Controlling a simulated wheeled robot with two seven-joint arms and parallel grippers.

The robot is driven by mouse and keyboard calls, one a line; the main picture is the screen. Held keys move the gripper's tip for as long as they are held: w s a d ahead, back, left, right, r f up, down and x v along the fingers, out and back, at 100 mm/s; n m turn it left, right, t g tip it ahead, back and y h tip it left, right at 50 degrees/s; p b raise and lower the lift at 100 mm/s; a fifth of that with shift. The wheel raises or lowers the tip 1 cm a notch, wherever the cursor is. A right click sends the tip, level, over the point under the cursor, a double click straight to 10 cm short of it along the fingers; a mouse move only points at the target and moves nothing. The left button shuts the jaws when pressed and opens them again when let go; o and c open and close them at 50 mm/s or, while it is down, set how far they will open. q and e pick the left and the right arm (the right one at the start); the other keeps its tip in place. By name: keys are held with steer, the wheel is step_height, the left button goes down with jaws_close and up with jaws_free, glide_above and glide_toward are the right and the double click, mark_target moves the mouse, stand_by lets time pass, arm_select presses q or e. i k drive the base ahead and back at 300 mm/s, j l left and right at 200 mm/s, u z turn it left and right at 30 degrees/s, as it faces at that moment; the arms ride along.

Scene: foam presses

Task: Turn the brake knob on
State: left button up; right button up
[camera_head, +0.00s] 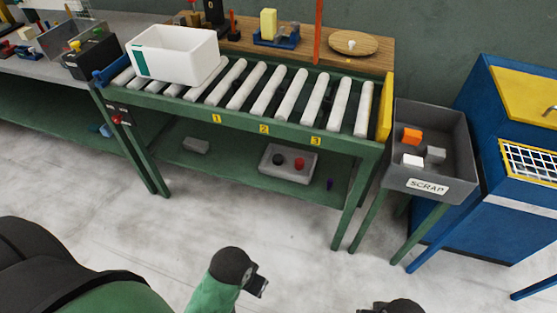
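No knob in view carries a readable brake label. A small red knob (116,119) sits on a dark plate at the left front leg of the green roller conveyor (240,116). A grey box (271,172) on the conveyor's lower shelf carries a black knob (278,159) and a red knob (299,163). My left gripper (262,288) is low at the bottom centre, over the floor, well apart from all the knobs. Its fingers are too small and dark to read. Only a dark top part of my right arm's end (392,307) shows at the bottom edge.
A white bin (172,55) stands on the rollers at the left. A grey scrap bin (432,163) on green legs stands right of the conveyor, beside a blue cabinet (500,130). A black button box (92,55) is at the left. The floor in front is clear.

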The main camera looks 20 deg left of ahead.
mark_target(117, 120)
steer(key=u, duration=1.75)
